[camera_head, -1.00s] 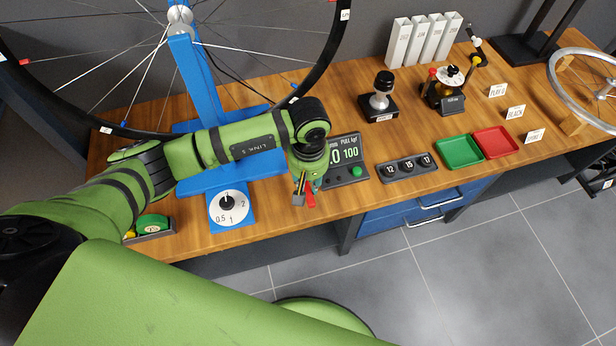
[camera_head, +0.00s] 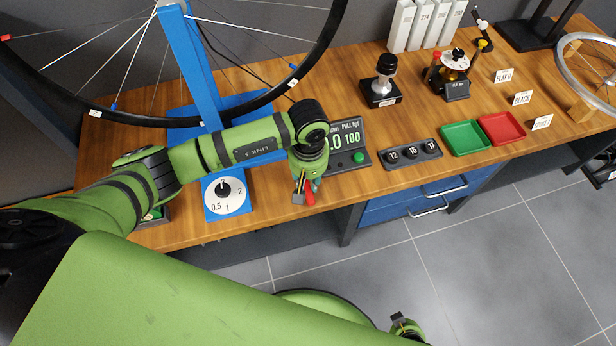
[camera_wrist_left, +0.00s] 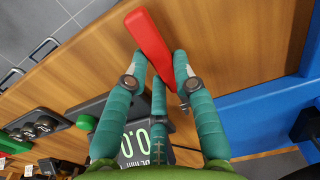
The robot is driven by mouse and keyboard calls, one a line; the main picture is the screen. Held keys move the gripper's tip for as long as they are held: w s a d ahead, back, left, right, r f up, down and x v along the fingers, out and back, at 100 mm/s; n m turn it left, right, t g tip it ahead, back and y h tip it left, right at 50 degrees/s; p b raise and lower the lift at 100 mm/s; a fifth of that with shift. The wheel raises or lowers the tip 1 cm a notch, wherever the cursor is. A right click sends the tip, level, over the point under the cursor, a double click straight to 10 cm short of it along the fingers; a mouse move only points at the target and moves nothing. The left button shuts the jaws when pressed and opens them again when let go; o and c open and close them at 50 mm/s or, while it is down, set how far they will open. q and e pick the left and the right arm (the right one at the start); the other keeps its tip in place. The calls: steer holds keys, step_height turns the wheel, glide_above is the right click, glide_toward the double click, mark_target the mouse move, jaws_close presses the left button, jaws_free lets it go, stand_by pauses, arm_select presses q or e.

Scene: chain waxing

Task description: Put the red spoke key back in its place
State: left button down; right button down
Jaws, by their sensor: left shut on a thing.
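The red spoke key (camera_head: 310,196) is held in my left gripper (camera_head: 305,190), over the front part of the bench beside the display. In the left wrist view the red key (camera_wrist_left: 150,38) sticks out beyond the teal fingers (camera_wrist_left: 158,85), which are shut on it. In the head view a small dark tray (camera_head: 153,217) at the bench's left end is mostly hidden behind my left arm; a bit of green shows in it.
A tension display (camera_head: 351,136) stands just behind the gripper. A blue truing stand (camera_head: 203,75) with a wheel and a white dial (camera_head: 226,197) are to the left. Green (camera_head: 464,138) and red (camera_head: 502,128) trays lie right. Bare wood lies around the bench's front edge.

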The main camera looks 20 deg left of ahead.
mark_target(308, 183)
steer(key=shift+w+d, duration=0.15)
steer(key=shift+w, duration=0.25)
arm_select(q)
steer(key=c, duration=0.9)
jaws_free()
steer(key=shift+c, duration=0.2)
steer(key=shift+r, duration=0.15)
step_height(308, 183, up, 12)
arm_select(e)
steer(key=shift+s, duration=0.4)
